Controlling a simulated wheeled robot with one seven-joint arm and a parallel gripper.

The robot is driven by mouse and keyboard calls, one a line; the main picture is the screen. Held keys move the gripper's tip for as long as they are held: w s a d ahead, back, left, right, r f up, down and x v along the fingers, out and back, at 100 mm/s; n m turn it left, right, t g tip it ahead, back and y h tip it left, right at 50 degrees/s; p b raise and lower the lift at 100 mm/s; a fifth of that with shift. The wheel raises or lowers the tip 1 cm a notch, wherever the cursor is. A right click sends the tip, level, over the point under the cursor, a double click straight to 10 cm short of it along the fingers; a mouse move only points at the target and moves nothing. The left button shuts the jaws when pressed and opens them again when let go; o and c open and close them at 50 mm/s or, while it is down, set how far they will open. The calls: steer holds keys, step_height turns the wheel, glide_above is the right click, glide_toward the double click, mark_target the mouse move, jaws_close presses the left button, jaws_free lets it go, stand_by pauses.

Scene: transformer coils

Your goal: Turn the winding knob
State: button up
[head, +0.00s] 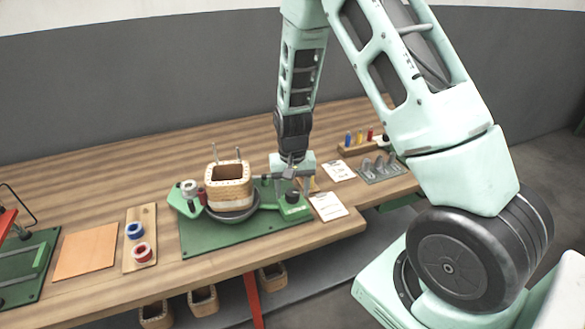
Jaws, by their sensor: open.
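A green winding fixture (205,240) stands on the wooden bench. It carries a dark round dish (233,216) with a square tan wooden coil former (229,184) on it. A small dark knob (292,196), which looks like the winding knob, sits on the green block at the fixture's right end. My gripper (297,184) points down just above this knob, with its fingers open. The fingers are small here and overlap the knob's surroundings. I cannot tell whether they touch it or stand around it.
A silvery spool (190,188) is at the fixture's left. A board with blue (134,229) and red (141,251) rings and an orange sheet (86,250) lie further left. White cards (328,206) and a grey tool holder (380,169) are at the right. Formers (203,300) sit below the bench.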

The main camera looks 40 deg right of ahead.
mark_target(293, 192)
step_height(293, 192, up, 17)
steer(key=b, duration=0.1)
steer(key=shift+f, duration=0.15)
stand_by(0.5)
steer(key=s+a+r+n+y, duration=0.1)
steer(key=s+a+n, duration=0.25)
steer(key=a, duration=0.45)
steer(key=s+a+n, duration=0.3)
steer(key=s+a, duration=0.2)
steer(key=a, duration=0.3)
steer(key=s+a+n, duration=0.3)
steer(key=s+a, duration=0.1)
steer(key=s, duration=0.4)
steer(key=s+a+n, duration=0.4)
steer(key=s, duration=0.3)
steer(key=shift+s+a, duration=0.3)
steer(key=shift+s, duration=0.1)
steer(key=shift+w+n, duration=0.1)
steer(key=shift+n, duration=0.15)
